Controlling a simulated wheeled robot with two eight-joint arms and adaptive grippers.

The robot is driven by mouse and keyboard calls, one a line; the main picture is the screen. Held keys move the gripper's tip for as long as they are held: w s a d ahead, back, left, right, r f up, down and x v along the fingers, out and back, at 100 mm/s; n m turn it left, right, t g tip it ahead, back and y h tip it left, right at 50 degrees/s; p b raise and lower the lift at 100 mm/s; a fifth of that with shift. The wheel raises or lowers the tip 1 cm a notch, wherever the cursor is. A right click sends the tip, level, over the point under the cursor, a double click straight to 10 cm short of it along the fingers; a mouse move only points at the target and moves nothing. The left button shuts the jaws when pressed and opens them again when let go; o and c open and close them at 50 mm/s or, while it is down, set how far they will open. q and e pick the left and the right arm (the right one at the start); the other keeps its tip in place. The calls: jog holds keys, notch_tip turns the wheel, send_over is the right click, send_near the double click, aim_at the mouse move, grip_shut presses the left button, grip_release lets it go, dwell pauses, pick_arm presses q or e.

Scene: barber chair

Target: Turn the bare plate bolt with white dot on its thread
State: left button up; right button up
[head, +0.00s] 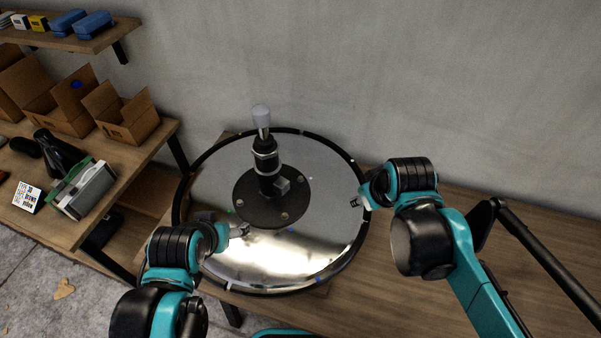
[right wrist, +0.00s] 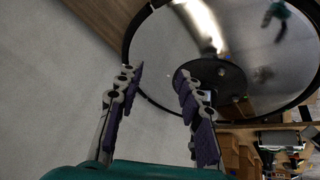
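The round chrome chair base (head: 325,255) with a black rim lies on the wooden table. I cannot make out a white dot on any bolt. My left gripper (head: 232,228) is over the base's front left, near the plate; its finger opening is unclear. My right gripper (head: 356,202) is at the right rim; the right wrist view shows its fingers (right wrist: 160,74) apart and empty. The plate also shows there (right wrist: 218,76).
A black column with a grey-capped piston (head: 261,117) stands up from the plate. A shelf unit (head: 150,150) with cardboard boxes (head: 126,112) and tools is at the left. A grey wall (head: 400,80) is behind.

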jog(key=w+a+r+n+g, duration=0.1)
jog(key=w+a+n, duration=0.2)
jog(key=w+n, duration=0.25)
jog(key=n+g+p, duration=0.3)
jog(key=n+g, duration=0.2)
jog(key=n, duration=0.8)
send_over(301, 178)
notch_tip(301, 178, down, 12)
jog(key=shift+a+f+n, duration=0.1)
jog(key=shift+f+n, duration=0.1)
jog(key=shift+n, duration=0.05)
notch_tip(301, 178, down, 8)
jog(key=shift+r+b, duration=0.25)
jog(key=shift+b, duration=0.8)
grip_shut()
